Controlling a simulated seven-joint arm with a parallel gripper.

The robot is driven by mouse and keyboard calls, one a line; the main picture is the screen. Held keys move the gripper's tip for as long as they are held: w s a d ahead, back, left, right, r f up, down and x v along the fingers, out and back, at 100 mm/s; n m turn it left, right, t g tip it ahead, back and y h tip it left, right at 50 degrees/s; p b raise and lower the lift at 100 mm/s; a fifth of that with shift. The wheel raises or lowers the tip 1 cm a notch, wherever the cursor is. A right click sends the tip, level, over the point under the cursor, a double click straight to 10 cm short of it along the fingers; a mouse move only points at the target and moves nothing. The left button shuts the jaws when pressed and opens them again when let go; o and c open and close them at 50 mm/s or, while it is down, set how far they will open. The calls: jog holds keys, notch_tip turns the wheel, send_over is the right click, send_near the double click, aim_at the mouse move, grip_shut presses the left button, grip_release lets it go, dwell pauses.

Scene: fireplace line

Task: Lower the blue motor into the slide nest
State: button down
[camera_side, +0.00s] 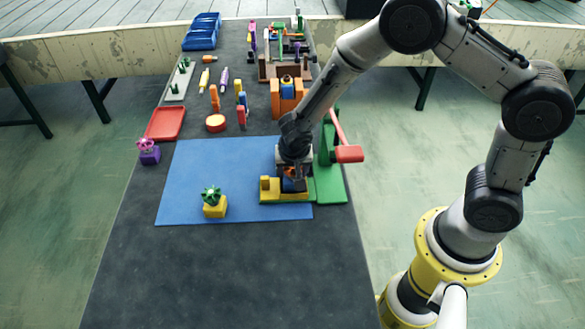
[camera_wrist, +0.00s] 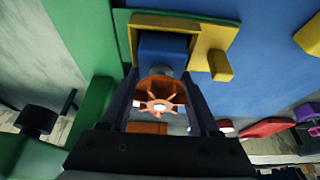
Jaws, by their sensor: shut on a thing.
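The blue motor (camera_wrist: 163,46) is a blue block with a grey boss on the end facing the wrist camera. An orange finned wheel (camera_wrist: 158,98) shows between my fingers, in line with the motor. My gripper (camera_wrist: 161,74) is shut, with its fingertips on either side of the motor's near end. In the side view my gripper (camera_side: 293,177) points down over the nest (camera_side: 270,190), and the motor (camera_side: 291,186) is partly hidden. Whether it touches the nest floor is hidden.
A green fixture (camera_side: 329,185) with a red-ended lever (camera_side: 348,153) stands right beside the nest. A yellow block with a green star-shaped top (camera_side: 213,203) sits left on the blue mat (camera_side: 205,165). A red tray (camera_side: 166,123) lies farther back. The front of the table is clear.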

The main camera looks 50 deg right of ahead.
dwell(0.3)
jog(key=shift+c, duration=0.2)
grip_release()
jog(key=shift+f, duration=0.1)
jog(key=shift+r, duration=5.55)
